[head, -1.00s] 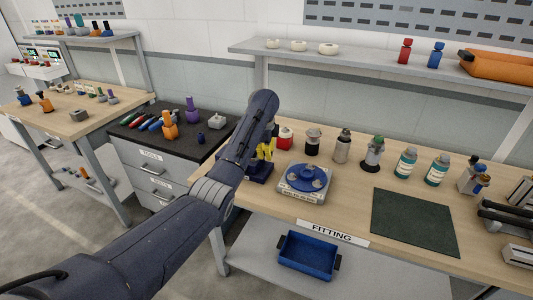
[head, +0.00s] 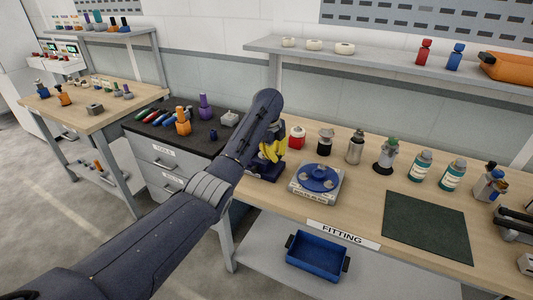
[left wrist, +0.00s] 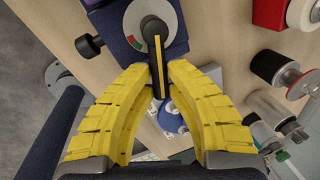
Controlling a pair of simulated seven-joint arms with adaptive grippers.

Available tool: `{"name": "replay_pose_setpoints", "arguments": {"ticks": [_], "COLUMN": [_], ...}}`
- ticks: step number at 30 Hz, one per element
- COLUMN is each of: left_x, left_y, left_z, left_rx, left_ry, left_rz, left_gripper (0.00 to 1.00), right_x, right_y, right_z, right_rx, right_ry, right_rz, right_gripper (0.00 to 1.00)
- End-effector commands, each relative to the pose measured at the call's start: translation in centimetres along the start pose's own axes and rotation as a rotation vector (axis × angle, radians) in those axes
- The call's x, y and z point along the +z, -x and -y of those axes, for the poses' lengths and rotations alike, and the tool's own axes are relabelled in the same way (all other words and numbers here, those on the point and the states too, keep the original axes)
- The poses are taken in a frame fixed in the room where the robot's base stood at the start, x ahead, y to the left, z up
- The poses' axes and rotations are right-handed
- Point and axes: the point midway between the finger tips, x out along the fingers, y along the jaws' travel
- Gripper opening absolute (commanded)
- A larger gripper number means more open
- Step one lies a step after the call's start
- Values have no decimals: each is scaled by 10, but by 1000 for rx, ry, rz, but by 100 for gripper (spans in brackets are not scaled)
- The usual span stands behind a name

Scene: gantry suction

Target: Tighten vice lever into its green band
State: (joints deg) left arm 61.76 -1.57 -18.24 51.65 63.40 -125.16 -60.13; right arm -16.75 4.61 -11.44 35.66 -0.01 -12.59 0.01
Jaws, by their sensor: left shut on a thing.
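The blue vice (head: 262,172) stands at the left end of the fitting bench, mostly hidden by my left arm in the head view. In the left wrist view its blue body (left wrist: 117,24) carries a grey dial with a small coloured patch, red and green (left wrist: 134,42), at its lower left. The black vice lever (left wrist: 155,42), with a yellow stripe, runs from the dial down between my fingers. My left gripper (left wrist: 158,70) has its yellow fingers shut on the lever; it also shows in the head view (head: 271,150). My right gripper is not in view.
A grey fixture with a blue round top (head: 317,180) stands right of the vice. Bottles and a red-bodied jar (head: 297,138) line the bench behind it. A dark green mat (head: 427,226) lies clear at the right. A blue tray (head: 318,257) sits on the lower shelf.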

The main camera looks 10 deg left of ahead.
Motion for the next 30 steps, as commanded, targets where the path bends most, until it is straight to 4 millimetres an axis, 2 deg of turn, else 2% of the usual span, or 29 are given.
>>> {"name": "replay_pose_setpoints", "arguments": {"ticks": [12, 30], "left_x": [3, 3], "left_y": [0, 0], "left_z": [-15, -18], "left_rx": [7, 7], "left_ry": [-240, -306], "left_rz": [-48, -63], "left_gripper": [0, 0], "right_x": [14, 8], "right_y": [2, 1], "right_z": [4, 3], "right_rx": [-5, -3], "right_ry": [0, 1], "right_rz": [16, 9], "right_gripper": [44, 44]}}
